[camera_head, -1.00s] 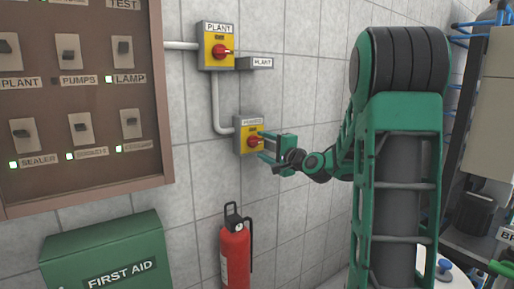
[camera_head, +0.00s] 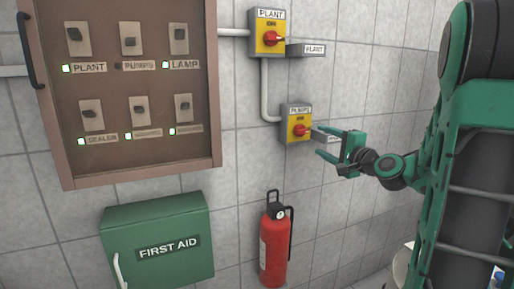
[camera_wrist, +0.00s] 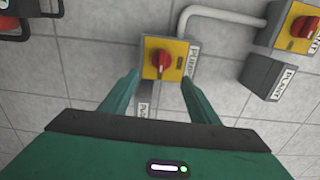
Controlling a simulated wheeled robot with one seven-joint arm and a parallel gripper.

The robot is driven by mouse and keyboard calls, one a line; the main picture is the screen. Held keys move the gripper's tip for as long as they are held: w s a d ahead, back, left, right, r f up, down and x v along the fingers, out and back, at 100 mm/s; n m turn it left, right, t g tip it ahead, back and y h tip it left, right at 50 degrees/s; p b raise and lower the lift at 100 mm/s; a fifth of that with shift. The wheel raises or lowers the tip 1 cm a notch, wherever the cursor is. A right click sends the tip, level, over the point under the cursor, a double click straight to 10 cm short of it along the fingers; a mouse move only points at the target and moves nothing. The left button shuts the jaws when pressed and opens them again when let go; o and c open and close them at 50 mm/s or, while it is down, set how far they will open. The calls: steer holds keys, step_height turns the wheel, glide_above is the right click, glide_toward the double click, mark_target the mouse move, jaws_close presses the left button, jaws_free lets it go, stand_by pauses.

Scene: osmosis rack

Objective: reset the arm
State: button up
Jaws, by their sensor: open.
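My gripper (camera_head: 322,144) is open and empty, in front of the tiled wall just right of the PUMPS switch box (camera_head: 298,124). That box is grey with a yellow plate and a red knob (camera_head: 301,131). A gap shows between the fingertips and the knob in the head view. In the wrist view the red knob (camera_wrist: 163,60) lies beyond and between my two green fingers, with nothing held. My green and black arm fills the right side of the head view.
The PLANT switch box (camera_head: 269,33) is above, joined by a grey conduit (camera_head: 265,88). A brown switch panel (camera_head: 130,95) hangs at left. A green first aid box (camera_head: 160,243) and a red extinguisher (camera_head: 273,249) are below.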

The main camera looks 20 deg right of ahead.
steer(key=s+a+f+n+g+y, duration=0.1)
steer(key=s+a+f+n+g, duration=0.3)
steer(key=f, duration=0.2)
steer(key=s+a+f+n+g, duration=0.4)
steer(key=s+f, duration=0.1)
steer(key=f, duration=0.2)
steer(key=s+f+n+g, duration=0.1)
steer(key=s+g, duration=0.4)
steer(key=s, duration=0.8)
steer(key=s+a+f+n+g+h, duration=0.1)
steer(key=s+f+g, duration=0.3)
steer(key=s, duration=1)
steer(key=shift+f+n+g, duration=0.25)
steer(key=shift+n+g, duration=0.25)
steer(key=shift+n, duration=0.2)
